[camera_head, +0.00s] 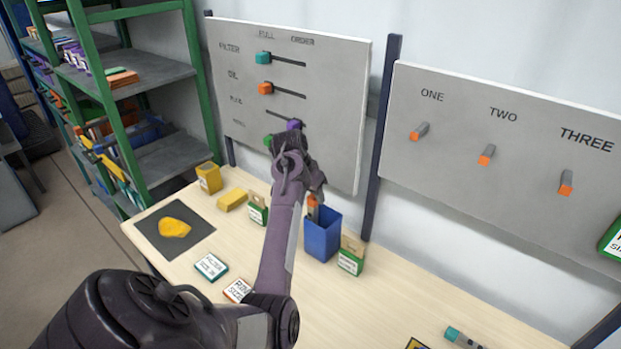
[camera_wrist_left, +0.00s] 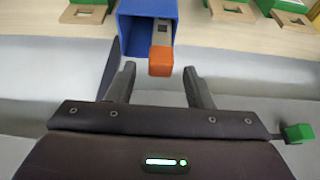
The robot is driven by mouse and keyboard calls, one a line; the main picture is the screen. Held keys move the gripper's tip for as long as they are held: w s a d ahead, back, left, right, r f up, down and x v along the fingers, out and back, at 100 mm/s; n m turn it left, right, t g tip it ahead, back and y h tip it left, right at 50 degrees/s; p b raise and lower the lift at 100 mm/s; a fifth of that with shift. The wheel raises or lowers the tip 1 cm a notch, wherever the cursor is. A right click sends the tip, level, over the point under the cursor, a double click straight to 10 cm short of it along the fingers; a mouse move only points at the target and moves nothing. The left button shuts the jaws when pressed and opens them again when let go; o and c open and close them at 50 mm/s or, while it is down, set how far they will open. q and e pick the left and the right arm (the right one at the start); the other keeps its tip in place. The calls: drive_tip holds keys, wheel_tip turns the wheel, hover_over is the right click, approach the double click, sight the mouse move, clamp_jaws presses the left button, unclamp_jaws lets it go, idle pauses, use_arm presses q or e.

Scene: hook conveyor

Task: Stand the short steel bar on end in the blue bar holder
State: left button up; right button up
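The blue bar holder (camera_head: 322,238) stands on the table at the foot of the wall boards; it also shows at the top of the left wrist view (camera_wrist_left: 130,38). A short grey bar with an orange end (camera_head: 313,209) stands in it, orange end up and leaning to one side. In the left wrist view the bar's orange end (camera_wrist_left: 161,62) sticks out at the holder's mouth. My left gripper (camera_head: 316,188) is just above it, with its fingers open and apart on either side of the orange end, not visibly touching it. My right gripper is not in view.
A green-and-tan box (camera_head: 351,254) stands close right of the holder, another (camera_head: 257,208) to its left. A teal-ended bar (camera_head: 463,338) lies near the front edge. Boards with sliders (camera_head: 330,100) and orange-tipped pegs (camera_head: 486,155) rise behind. The table's right middle is clear.

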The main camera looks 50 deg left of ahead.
use_arm(q)
drive_tip(key=shift+s+r+p, duration=0.1)
drive_tip(key=shift+r+p, duration=0.25)
drive_tip(key=shift+p, duration=0.1)
drive_tip(key=p+v, duration=0.3)
drive_tip(key=v, duration=0.4)
drive_tip(key=shift+s+d, duration=0.1)
idle(0.7)
